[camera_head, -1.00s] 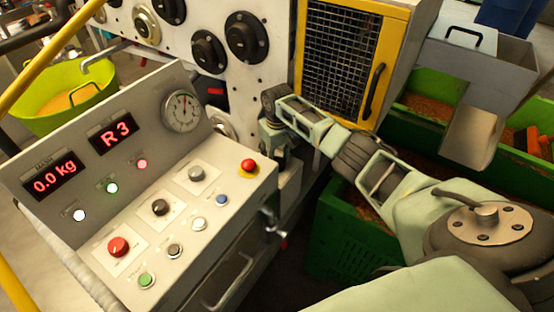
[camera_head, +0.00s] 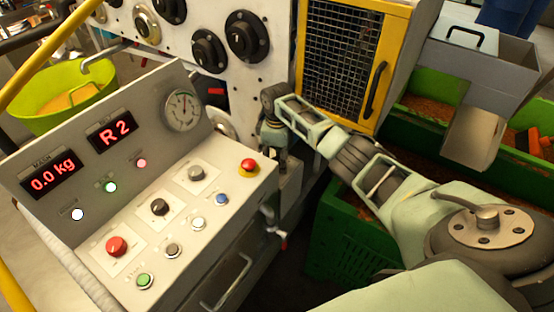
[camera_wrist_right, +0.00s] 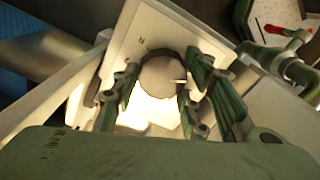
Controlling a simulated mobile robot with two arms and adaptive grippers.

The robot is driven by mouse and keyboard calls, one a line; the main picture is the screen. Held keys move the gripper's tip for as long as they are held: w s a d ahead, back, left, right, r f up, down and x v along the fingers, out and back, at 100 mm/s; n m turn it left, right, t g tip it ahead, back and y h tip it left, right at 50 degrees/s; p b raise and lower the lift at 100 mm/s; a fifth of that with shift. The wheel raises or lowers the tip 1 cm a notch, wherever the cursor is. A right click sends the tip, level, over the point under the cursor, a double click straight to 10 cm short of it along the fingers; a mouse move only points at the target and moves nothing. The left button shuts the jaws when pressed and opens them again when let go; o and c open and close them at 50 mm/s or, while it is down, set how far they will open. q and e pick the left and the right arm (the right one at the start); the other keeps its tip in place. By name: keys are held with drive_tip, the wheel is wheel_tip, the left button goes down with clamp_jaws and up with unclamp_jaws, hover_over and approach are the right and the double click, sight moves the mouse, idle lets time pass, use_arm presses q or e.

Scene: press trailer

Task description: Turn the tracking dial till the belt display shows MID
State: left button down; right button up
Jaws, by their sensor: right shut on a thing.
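The belt display (camera_head: 113,131) on the sloped console reads R 2 in red. The tracking dial (camera_wrist_right: 160,75) is a round grey knob with a light pointer mark, on a pale square plate in the right wrist view. My right gripper (camera_wrist_right: 158,92) has its green fingers on both sides of the dial and is shut on it. In the head view my right gripper (camera_head: 274,148) reaches down beside the console's right end, and the dial is hidden there. My left gripper is not in view.
The mass display (camera_head: 53,181) reads 0.0 kg. The console (camera_head: 150,232) has several buttons and knobs, with a red button (camera_head: 249,167) near my right gripper. A yellow-framed mesh door (camera_head: 340,60) stands behind my right arm. Green crates (camera_head: 340,245) lie at the right.

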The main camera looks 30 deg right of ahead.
sight(278, 160)
drive_tip(key=shift+d+r+n, duration=0.1)
drive_tip(key=shift+d+n, duration=0.05)
drive_tip(key=shift+n, duration=0.45)
drive_tip(key=shift+w, duration=0.1)
drive_tip(key=o, duration=0.8)
drive_tip(key=shift+o, duration=1.4)
drive_tip(key=shift+r, duration=0.25)
wheel_tip(278, 160, up, 11)
drive_tip(key=shift+r, duration=0.2)
